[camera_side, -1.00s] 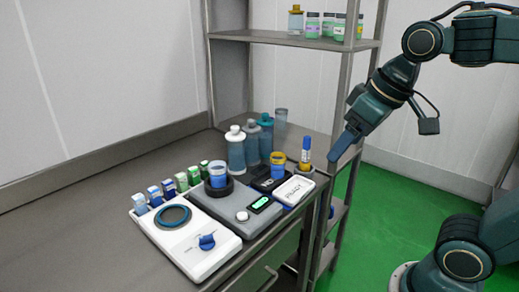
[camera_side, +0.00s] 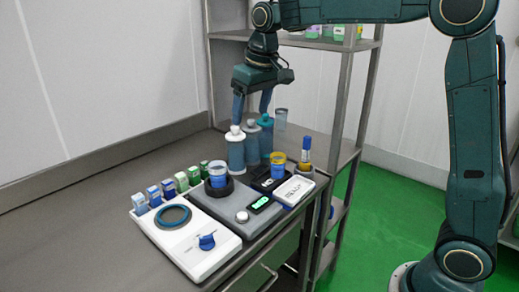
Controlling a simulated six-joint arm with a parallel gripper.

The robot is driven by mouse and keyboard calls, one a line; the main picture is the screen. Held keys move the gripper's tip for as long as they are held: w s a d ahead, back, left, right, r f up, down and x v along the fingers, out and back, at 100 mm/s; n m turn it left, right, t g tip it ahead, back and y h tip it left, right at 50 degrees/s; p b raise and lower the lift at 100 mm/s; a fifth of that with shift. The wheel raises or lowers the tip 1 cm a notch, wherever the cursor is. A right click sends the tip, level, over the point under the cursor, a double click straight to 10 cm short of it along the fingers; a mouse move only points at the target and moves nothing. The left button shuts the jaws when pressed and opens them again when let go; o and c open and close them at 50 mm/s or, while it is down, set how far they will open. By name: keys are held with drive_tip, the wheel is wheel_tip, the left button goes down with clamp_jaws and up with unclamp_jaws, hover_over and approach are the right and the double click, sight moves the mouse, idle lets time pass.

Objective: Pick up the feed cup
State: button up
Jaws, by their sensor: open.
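Several cups are in view, and I cannot tell which one is the feed cup. One cup with blue contents (camera_side: 217,176) stands in a dark ring on the grey unit. A cup with a yellow rim and blue body (camera_side: 277,167) stands to its right, on a dark scale-like base. A clear grey-blue cup (camera_side: 281,119) shows behind the bottles. My gripper (camera_side: 252,108) is open and empty, fingers pointing down. In the picture its fingertips are just above the bottle caps; whether they touch is unclear.
Small blue and green boxes (camera_side: 168,190) line the left. A white panel (camera_side: 190,245) with a blue knob is in front. A shelf post (camera_side: 345,110) rises at right.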

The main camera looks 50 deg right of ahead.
drive_tip(key=g, duration=0.1)
hover_over(217, 171)
drive_tip(key=d, duration=0.2)
wheel_tip(217, 171, down, 9)
drive_tip(key=shift+w+f, duration=0.15)
drive_tip(key=shift+w, duration=0.1)
drive_tip(key=shift+f, duration=0.1)
wheel_tip(217, 171, down, 8)
drive_tip(key=w, duration=0.1)
drive_tip(key=shift+f, duration=0.2)
drive_tip(key=shift+w+a+f, duration=0.1)
drive_tip(key=shift+w+f, duration=0.05)
drive_tip(key=shift+f, duration=1.15)
drive_tip(key=shift+w+f, duration=0.15)
drive_tip(key=shift+f, duration=1.1)
drive_tip(key=c, duration=1.3)
drive_tip(key=shift+r, duration=0.15)
